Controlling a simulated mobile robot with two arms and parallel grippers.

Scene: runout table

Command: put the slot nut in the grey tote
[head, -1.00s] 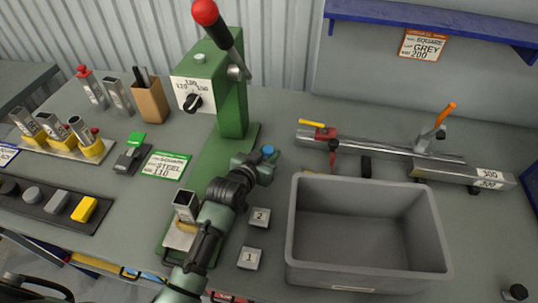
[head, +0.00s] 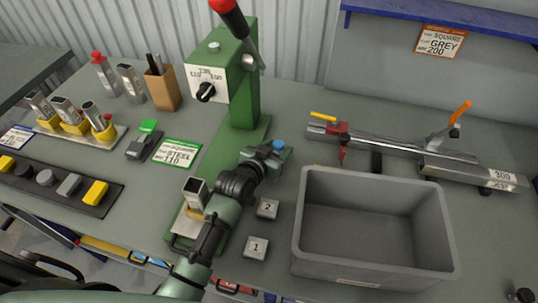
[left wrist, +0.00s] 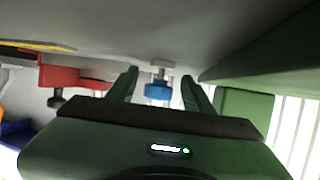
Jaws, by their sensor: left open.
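The slot nut appears to be the small part with a blue knob (head: 279,145), beside the green press base. In the left wrist view its blue knob (left wrist: 158,91) sits between my fingers, with a metal stud and small grey plate beyond it. My left gripper (head: 277,153) is open around it; I see gaps between the knob and both fingers (left wrist: 160,88). In the head view the gripper hides part of the nut. The grey tote (head: 345,268) stands to the right of the gripper, and its visible inside is empty. My right gripper is not in view.
The green press (head: 243,100) with a red-knobbed lever rises behind the gripper. Blocks marked 1 (head: 256,247) and 2 (head: 267,208) lie left of the tote. A clamped metal rail (head: 385,144) lies behind the tote. Sample tubes and holders fill the left side.

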